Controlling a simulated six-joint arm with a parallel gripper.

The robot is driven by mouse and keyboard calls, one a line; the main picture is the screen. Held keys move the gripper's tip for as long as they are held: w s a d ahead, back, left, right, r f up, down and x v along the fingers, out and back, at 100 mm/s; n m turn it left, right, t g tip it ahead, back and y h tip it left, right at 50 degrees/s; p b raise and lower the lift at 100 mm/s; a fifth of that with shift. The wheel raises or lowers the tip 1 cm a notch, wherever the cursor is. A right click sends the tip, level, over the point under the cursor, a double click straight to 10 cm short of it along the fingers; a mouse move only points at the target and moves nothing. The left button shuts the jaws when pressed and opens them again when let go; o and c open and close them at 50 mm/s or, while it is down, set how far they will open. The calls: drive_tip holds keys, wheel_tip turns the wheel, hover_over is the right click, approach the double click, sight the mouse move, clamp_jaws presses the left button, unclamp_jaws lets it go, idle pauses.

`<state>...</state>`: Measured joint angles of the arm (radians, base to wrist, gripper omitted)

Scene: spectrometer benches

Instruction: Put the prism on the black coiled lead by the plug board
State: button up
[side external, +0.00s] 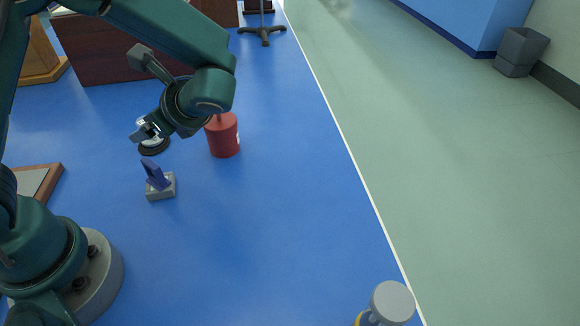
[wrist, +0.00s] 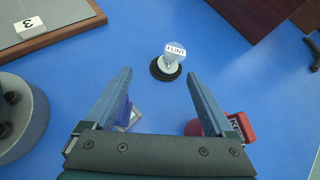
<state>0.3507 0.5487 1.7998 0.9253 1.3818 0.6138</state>
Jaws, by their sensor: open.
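A pale, clear-looking piece labelled FLINT (wrist: 173,52), which I take for the prism, stands on a round black base (wrist: 158,74) in the wrist view. I cannot tell whether this base is a coiled lead. In the side view the black base (side external: 153,151) shows just below my gripper (side external: 141,132), which partly covers the piece. My gripper (wrist: 160,73) is open with nothing between its fingers. In the wrist view the piece lies beyond the fingertips, a little right of centre. No separate coiled lead or clear plug board can be made out.
A red cylinder (side external: 222,136) stands close to the right of my gripper. A blue piece on a grey block (side external: 160,190) stands nearer. A wood-framed grey board marked 3 (wrist: 52,20) lies left. Dark wooden boxes (side external: 105,45) stand behind.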

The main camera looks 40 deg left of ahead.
drive_tip(key=s+d+r+n+t+h, duration=0.5)
drive_tip(key=s+d+n+h, duration=0.3)
drive_tip(key=n, duration=0.8)
drive_tip(key=d+r+h, duration=0.1)
drive_tip(key=d+h, duration=0.1)
drive_tip(key=h, duration=0.1)
drive_tip(key=shift+s+d+n+t, duration=0.2)
drive_tip(key=shift+s+n+t, duration=0.1)
drive_tip(key=shift+s, duration=0.1)
